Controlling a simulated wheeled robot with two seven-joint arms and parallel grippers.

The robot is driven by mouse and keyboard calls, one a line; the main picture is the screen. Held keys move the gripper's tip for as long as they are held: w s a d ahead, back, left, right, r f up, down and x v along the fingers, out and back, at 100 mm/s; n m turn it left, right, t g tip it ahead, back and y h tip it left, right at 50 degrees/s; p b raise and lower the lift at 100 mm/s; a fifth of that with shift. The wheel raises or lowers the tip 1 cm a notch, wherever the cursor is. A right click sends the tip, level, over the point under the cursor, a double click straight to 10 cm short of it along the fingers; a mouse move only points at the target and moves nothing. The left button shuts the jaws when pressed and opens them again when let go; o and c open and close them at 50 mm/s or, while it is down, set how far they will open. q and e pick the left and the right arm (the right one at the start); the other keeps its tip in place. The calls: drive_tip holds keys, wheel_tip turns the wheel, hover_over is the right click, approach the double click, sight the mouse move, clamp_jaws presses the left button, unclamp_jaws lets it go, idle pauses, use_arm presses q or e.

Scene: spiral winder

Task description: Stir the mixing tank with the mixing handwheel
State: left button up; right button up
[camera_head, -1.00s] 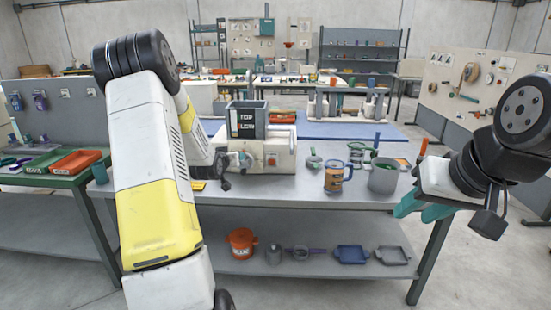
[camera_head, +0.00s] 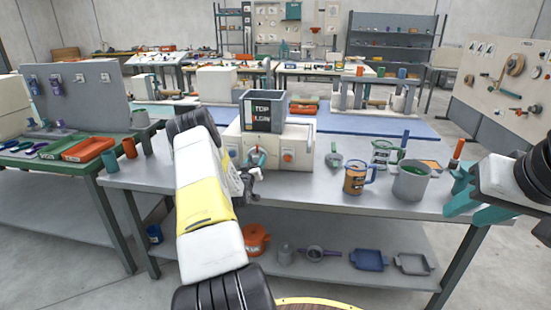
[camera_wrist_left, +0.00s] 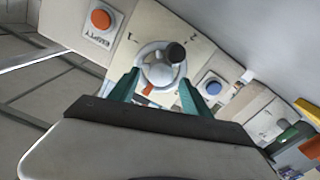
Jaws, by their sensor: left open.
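The mixing tank (camera_head: 264,111) is a grey open-topped box with a dark label, on a white machine body (camera_head: 303,147) on the workbench. The mixing handwheel (camera_wrist_left: 153,74) is a pale round wheel with a dark knob on the machine's front panel. In the head view it is largely hidden by my left gripper (camera_head: 254,172), which is at the machine's front left. In the left wrist view, the teal fingers of my left gripper (camera_wrist_left: 160,92) are spread on either side of the wheel's lower part; contact is unclear. My right gripper (camera_head: 463,192) is empty near the bench's right end, teal fingers apart.
An orange button (camera_wrist_left: 101,19) labelled EMPTY and a blue button (camera_wrist_left: 213,87) flank the wheel. A brown mug (camera_head: 355,180) and a grey pot (camera_head: 411,182) stand on the bench's right. An orange tray (camera_head: 88,150) lies on the left table. The bench front between machine and mug is clear.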

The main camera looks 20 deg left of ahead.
use_arm(q)
drive_tip(key=shift+x, duration=0.85)
drive_tip(key=shift+s, duration=0.1)
clamp_jaws()
